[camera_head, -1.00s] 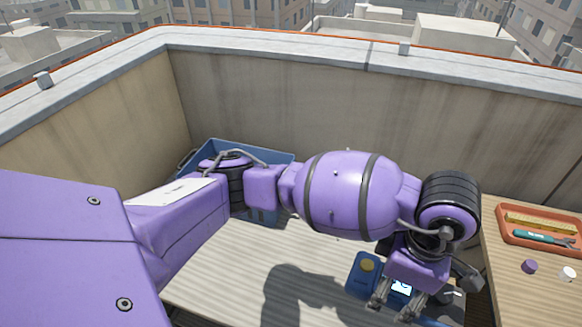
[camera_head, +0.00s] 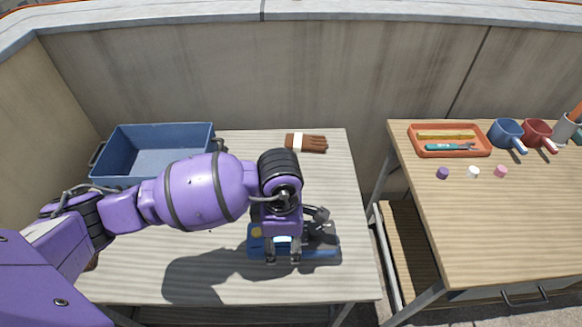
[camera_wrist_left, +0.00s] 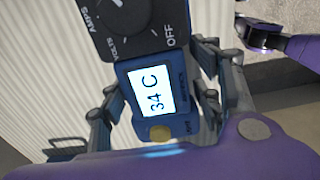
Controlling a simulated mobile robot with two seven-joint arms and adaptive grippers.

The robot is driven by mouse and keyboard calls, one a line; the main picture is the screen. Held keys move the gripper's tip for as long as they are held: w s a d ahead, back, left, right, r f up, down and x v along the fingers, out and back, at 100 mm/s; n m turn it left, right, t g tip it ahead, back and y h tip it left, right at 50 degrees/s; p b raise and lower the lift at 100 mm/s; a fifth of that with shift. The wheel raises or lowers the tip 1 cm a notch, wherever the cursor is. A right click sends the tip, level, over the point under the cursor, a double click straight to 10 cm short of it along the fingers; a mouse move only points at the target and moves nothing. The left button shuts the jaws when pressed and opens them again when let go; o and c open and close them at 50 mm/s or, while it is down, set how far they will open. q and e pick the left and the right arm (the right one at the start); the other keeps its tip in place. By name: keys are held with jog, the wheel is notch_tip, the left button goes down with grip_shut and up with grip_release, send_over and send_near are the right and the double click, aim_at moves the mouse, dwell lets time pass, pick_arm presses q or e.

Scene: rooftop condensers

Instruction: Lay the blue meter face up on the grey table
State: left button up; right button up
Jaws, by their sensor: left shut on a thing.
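The blue meter (camera_head: 256,246) is in my left gripper (camera_head: 282,257), over the right half of the grey table (camera_head: 335,185). The gripper is shut across the meter's middle. In the left wrist view the meter (camera_wrist_left: 152,88) shows its lit display reading 34 C, a yellow button and a dark dial panel, cut off at the top. My left fingers (camera_wrist_left: 160,105) sit on both sides of the display. In the head view its face points up. I cannot tell whether its underside touches the table. My right gripper does not show in the head view.
A blue crate (camera_head: 152,128) stands at the grey table's back left, and brown gloves (camera_head: 306,142) lie at its back. Across a gap, a wooden table (camera_head: 480,220) holds an orange tray (camera_head: 414,152), mugs and small caps. A concrete wall (camera_head: 230,75) closes the back.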

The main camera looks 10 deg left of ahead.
pick_arm(q)
jog(key=shift+a+f, duration=0.7)
jog(key=shift+f, duration=0.1)
jog(key=f, duration=0.3)
jog(key=shift+a+f, duration=0.15)
jog(key=shift+a, duration=0.05)
jog(key=shift+w+f, duration=0.1)
jog(key=shift+f, duration=0.1)
jog(key=shift+f, duration=0.15)
jog(key=o, duration=1.6)
jog(key=shift+r, duration=0.2)
